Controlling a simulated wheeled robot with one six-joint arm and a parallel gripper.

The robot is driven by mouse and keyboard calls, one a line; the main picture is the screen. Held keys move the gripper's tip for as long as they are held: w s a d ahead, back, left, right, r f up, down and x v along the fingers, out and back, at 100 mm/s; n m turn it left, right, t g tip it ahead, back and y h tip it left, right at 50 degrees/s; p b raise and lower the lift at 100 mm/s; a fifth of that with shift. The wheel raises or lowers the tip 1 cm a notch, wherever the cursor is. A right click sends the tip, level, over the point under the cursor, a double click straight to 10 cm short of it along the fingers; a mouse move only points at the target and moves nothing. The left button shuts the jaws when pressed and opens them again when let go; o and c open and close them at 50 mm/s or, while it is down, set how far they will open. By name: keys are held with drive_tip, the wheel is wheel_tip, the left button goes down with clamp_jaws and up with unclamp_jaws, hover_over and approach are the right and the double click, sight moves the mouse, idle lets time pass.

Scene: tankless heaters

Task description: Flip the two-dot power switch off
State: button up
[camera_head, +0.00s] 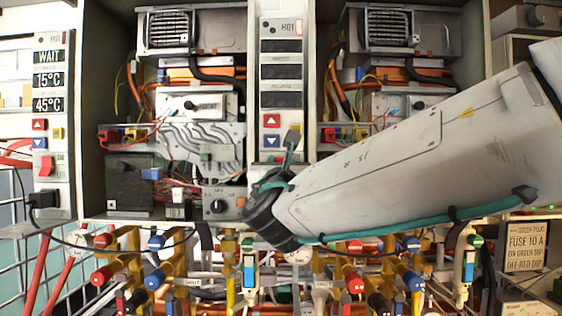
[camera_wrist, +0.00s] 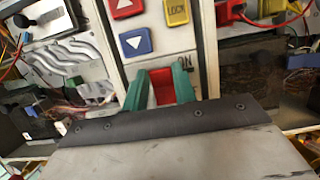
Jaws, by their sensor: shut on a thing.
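The red power switch (camera_wrist: 162,88) shows in the wrist view low on a white control panel, below a blue down-arrow button and beside the word ON. My gripper (camera_wrist: 158,76) has its green fingers on both sides of this switch, shut on it. That panel's displays are dark. I cannot make out any dots by the switch, or its tilt.
The left panel (camera_head: 52,110) has lit displays and its own red switch (camera_head: 46,167). Open heater units with wires flank the middle panel. Coloured valves and pipes (camera_head: 155,270) crowd the space below. A sign (camera_head: 527,246) about fuses stands at right.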

drive_tip(key=shift+s+f+t, duration=0.1)
drive_tip(key=shift+f+t, duration=0.35)
drive_tip(key=shift+t, duration=0.75)
drive_tip(key=o, duration=1)
drive_tip(key=shift+s, duration=0.1)
drive_tip(key=v, duration=0.7)
drive_tip(key=shift+s+f, duration=0.25)
drive_tip(key=shift+f, duration=0.1)
